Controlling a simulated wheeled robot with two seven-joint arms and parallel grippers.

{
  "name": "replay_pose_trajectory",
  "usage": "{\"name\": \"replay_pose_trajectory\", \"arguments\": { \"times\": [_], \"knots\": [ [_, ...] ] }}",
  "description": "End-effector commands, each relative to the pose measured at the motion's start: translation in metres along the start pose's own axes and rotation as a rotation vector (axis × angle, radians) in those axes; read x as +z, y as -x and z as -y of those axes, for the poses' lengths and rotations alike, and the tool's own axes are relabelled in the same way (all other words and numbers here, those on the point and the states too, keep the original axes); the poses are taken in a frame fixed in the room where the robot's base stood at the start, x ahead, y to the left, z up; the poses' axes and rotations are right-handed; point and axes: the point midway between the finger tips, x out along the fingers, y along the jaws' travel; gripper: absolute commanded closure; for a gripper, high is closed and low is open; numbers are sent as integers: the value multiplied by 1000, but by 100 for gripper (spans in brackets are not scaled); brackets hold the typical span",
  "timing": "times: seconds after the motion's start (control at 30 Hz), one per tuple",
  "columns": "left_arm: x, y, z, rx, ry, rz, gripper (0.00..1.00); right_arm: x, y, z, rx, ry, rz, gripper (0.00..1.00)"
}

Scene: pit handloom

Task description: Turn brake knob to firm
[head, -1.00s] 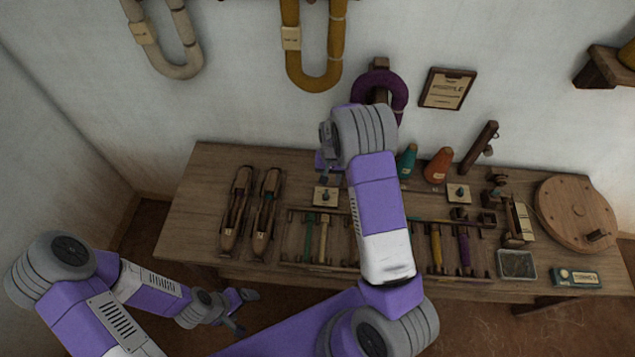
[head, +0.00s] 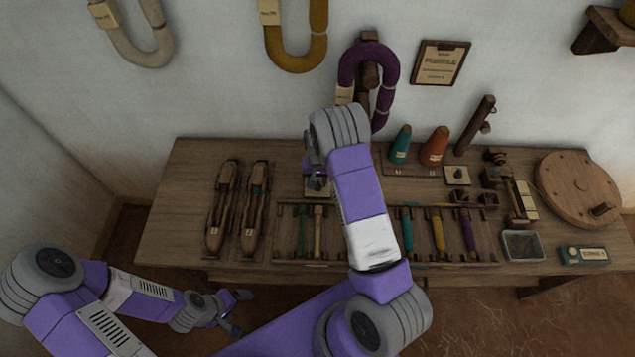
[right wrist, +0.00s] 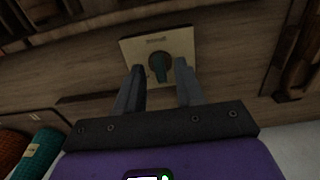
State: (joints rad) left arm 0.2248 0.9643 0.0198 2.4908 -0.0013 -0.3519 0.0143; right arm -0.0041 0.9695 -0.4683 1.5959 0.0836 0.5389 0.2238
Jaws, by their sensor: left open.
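A small dark teal knob (right wrist: 158,67) sits on a pale square plate (right wrist: 128,50) in the right wrist view. In the head view this plate (head: 318,194) lies on the left half of the bench, partly covered by my right gripper (head: 318,172). My right gripper is open, its two fingers apart on either side of the knob as seen from the wrist. Whether they touch it I cannot tell. A second knob on a similar plate (head: 458,182) lies further right. My left gripper (head: 240,310) is open and empty, low in front of the bench.
Two wooden shuttles (head: 223,208) lie left of the plate. A rack with several coloured tools (head: 438,234) runs along the bench front. Teal (head: 400,146) and orange cones (head: 434,148) stand behind. A round wooden disc (head: 578,190) is at right.

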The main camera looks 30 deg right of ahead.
Motion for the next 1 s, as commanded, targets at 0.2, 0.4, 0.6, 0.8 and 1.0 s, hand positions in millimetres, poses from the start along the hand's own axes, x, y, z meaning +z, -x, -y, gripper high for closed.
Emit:
{"name": "replay_pose_trajectory", "arguments": {
  "times": [0.2,0.4,0.6,0.8,1.0],
  "knots": [
    [0,-1,0,0,0,0,15,0,-7,0,-1,0,-1,63],
    [0,-1,0,0,0,0,15,0,-6,0,0,0,-1,70],
    [0,-1,0,0,0,0,15,0,-6,0,0,0,-1,100],
    [0,-1,0,0,0,0,15,0,-6,0,0,-1,-1,100],
    [0,-1,0,0,0,0,15,0,-6,0,0,-31,0,100]
  ]
}}
